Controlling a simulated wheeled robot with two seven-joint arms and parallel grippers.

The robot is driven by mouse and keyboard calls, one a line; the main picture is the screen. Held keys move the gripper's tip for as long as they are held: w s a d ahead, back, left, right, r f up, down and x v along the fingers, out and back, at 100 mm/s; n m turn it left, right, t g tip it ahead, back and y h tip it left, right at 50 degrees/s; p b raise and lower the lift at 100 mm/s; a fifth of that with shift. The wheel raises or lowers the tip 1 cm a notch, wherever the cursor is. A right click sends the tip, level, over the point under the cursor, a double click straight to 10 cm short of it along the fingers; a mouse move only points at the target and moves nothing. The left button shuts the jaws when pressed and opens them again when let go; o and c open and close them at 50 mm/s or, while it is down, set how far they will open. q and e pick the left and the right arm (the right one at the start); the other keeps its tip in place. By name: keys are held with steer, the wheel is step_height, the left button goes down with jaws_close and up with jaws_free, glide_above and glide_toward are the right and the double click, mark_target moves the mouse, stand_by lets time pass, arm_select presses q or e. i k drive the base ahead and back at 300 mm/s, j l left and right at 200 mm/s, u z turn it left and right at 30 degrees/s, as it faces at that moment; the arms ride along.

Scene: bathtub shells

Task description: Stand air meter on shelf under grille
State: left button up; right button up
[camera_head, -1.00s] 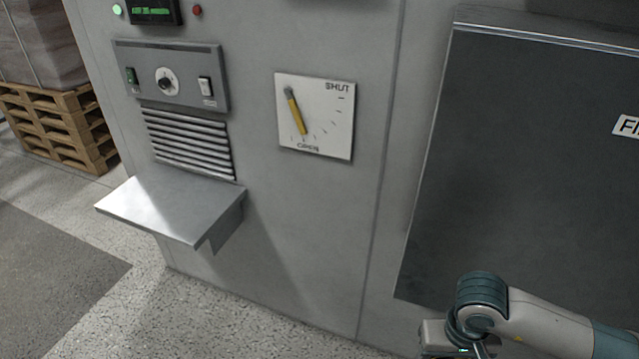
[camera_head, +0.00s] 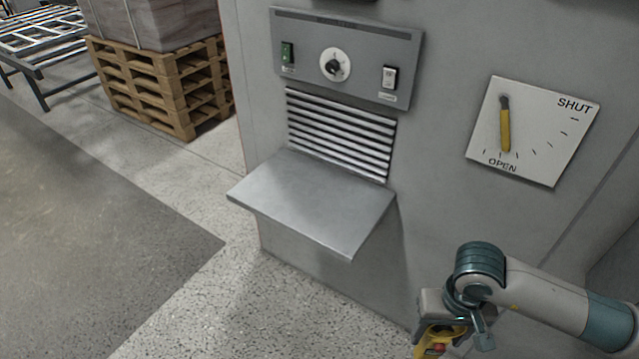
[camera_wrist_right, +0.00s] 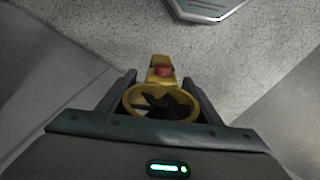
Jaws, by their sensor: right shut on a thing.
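The shelf (camera_head: 315,205) is a bare grey metal ledge on the cabinet wall. The grille (camera_head: 338,137), a set of horizontal slats, is just above it. My right gripper (camera_head: 440,325) is at the lower right of the head view, lower than the shelf and to its right. It is shut on the yellow air meter (camera_head: 430,347), which has a red part and is cut off by the frame edge. In the wrist view the air meter (camera_wrist_right: 161,108) shows a yellow ring with dark vanes between the fingers. My left gripper is not in view.
A control panel (camera_head: 345,60) with a knob and switches is above the grille. A dial plate (camera_head: 532,130) with a yellow pointer near OPEN is right of it. Wooden pallets (camera_head: 160,90) stand at the back left. The floor (camera_head: 215,310) left of the cabinet is clear.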

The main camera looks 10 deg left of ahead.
mark_target(304, 201)
steer(key=i+j, duration=0.1)
steer(key=j, duration=0.3)
steer(key=i+j, duration=0.1)
steer(key=j, duration=0.25)
steer(key=i+j+u, duration=0.1)
steer(key=j, duration=0.3)
steer(key=i+j, duration=0.15)
steer(key=j, duration=0.25)
steer(key=i+j, duration=0.15)
steer(key=j, duration=0.2)
